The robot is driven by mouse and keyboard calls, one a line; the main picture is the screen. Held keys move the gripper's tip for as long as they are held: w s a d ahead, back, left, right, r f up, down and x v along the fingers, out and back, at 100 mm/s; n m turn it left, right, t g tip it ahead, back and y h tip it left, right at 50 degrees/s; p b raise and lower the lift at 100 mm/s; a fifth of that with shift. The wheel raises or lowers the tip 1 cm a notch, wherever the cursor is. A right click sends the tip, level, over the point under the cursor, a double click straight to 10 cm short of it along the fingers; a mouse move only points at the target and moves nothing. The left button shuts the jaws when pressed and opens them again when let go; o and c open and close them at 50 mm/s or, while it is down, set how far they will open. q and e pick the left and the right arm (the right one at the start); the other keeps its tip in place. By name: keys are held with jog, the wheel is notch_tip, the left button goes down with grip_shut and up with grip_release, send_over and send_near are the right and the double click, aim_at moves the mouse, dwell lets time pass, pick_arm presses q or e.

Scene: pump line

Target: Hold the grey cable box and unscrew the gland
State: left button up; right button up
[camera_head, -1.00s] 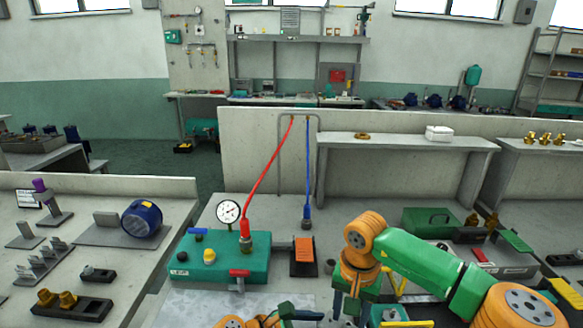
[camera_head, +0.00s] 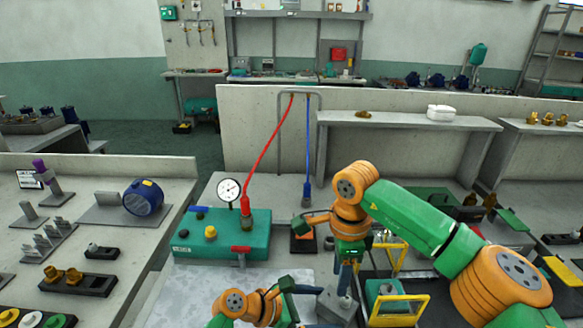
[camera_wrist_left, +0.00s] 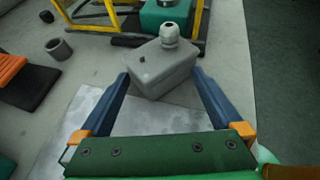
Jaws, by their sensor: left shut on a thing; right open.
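The grey cable box (camera_wrist_left: 160,68) is between the dark blue fingers of my left gripper (camera_wrist_left: 160,84), which is shut on it. Its pale gland (camera_wrist_left: 170,33) stands upright on top, with no finger around it in the left wrist view. In the head view the box (camera_head: 337,307) is low in the picture, beside my left gripper (camera_head: 316,306). My right gripper (camera_head: 347,282) points down over the box, open.
A yellow frame (camera_head: 398,312) around a green unit is close on the right. A small grey cup (camera_wrist_left: 58,49) stands on the bench.

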aim_at(347, 298)
pick_arm(q)
jog(key=shift+s+d, duration=0.2)
jog(key=shift+d, duration=0.1)
pick_arm(e)
notch_tip(347, 298, down, 7)
jog(key=shift+d+r, duration=0.1)
jog(key=shift+d, duration=0.1)
jog(key=shift+w+d, duration=0.15)
jog(key=shift+d, duration=0.85)
grip_shut()
jog(key=shift+r, duration=0.1)
jog(key=shift+r, duration=2.5)
